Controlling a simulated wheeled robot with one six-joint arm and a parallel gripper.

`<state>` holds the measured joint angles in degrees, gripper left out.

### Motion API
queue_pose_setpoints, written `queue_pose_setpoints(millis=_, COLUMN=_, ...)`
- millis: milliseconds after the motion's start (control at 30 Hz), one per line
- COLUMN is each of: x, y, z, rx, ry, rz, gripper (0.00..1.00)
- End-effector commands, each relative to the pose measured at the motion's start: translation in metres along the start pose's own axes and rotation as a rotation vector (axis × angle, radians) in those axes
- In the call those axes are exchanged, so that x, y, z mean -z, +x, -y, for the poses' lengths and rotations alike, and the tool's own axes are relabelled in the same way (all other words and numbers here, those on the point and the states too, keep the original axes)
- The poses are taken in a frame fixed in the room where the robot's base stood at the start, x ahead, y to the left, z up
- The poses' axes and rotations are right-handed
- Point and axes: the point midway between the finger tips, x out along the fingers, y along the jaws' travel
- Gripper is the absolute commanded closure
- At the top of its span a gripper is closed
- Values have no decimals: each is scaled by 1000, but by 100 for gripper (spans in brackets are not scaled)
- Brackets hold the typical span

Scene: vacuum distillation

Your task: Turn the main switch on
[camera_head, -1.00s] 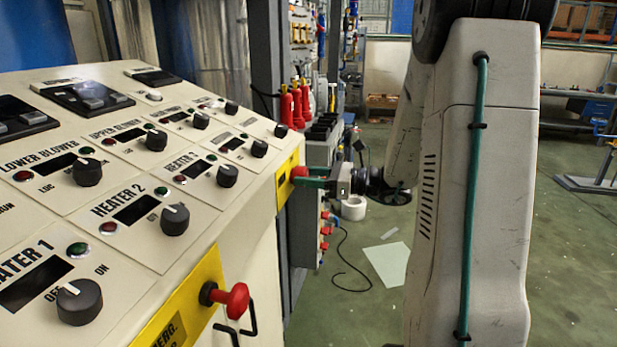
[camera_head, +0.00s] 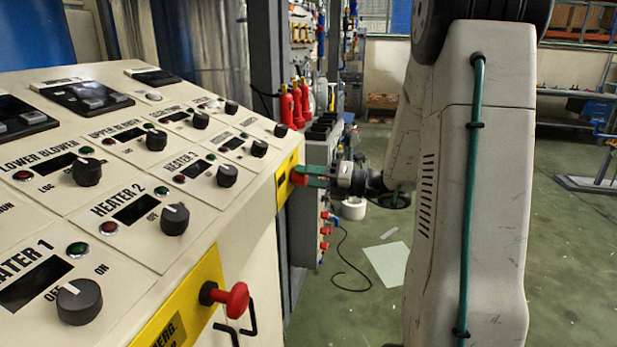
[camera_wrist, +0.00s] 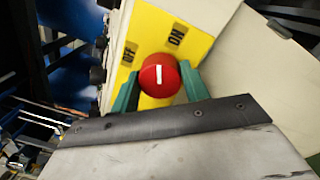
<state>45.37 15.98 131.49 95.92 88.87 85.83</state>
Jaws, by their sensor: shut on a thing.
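The main switch is a round red knob (camera_wrist: 160,76) with a white mark, on a yellow plate (camera_wrist: 150,32) labelled OFF and ON in the wrist view. The white mark points at neither label squarely; it lies between them. In the head view the red knob (camera_head: 298,178) shows at the far right end of the console's front face. My gripper (camera_head: 306,176) has green fingers and is shut on the knob. In the wrist view the fingers of my gripper (camera_wrist: 158,86) sit one on each side of the knob.
The cream console (camera_head: 60,206) carries several black knobs and displays. A red emergency button (camera_head: 236,300) sticks out of the nearer yellow plate, with black handles (camera_head: 250,318) beside it. A rack (camera_head: 322,150) stands behind the switch.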

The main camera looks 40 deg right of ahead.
Motion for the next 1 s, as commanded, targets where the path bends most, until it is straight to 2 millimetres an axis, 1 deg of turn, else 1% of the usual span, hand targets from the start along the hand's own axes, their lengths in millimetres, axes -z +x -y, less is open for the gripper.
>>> queue_pose_setpoints(millis=200, x=0, y=0, z=0, rx=2, ry=185, rz=8, gripper=77)
queue_pose_setpoints(millis=500, x=1, y=0, z=1, rx=4, ry=369, rz=15, gripper=77)
queue_pose_setpoints(millis=733, x=1, y=0, z=1, rx=4, ry=438, rz=18, gripper=77)
queue_pose_setpoints(millis=1000, x=1, y=0, z=1, rx=5, ry=458, rz=19, gripper=77)
